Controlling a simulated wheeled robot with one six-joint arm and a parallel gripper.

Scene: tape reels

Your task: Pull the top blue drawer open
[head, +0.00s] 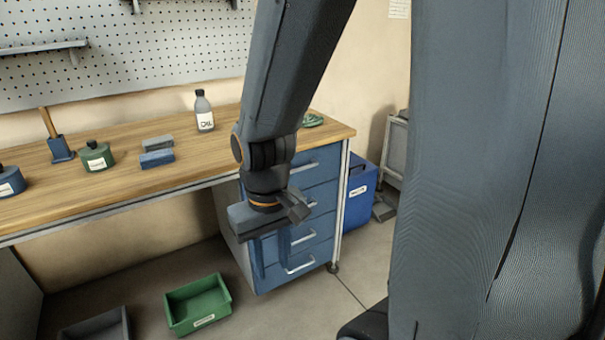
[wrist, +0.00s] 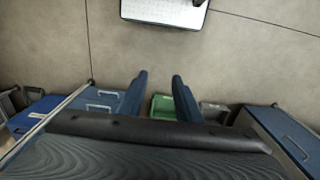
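The blue drawer cabinet stands under the right end of the workbench in the head view. Its top blue drawer (head: 323,161) has a pale bar handle (head: 304,167) and looks shut; my arm hides its left part. Lower drawers with similar handles are below it. My gripper (head: 271,266) hangs in front of the cabinet with its fingers pointing down, over the lower drawers in the picture. In the wrist view my gripper (wrist: 158,78) is open, two blue fingers apart with nothing between them. The drawer fronts and handles (wrist: 107,92) show left of the fingers there.
The wooden workbench (head: 190,171) carries a grey bottle (head: 204,112), a green bottle (head: 96,157) and small blocks. A green bin (head: 197,305) and a grey bin (head: 98,327) are on the floor. A blue bin (head: 361,181) stands right of the cabinet. Floor before the drawers looks clear.

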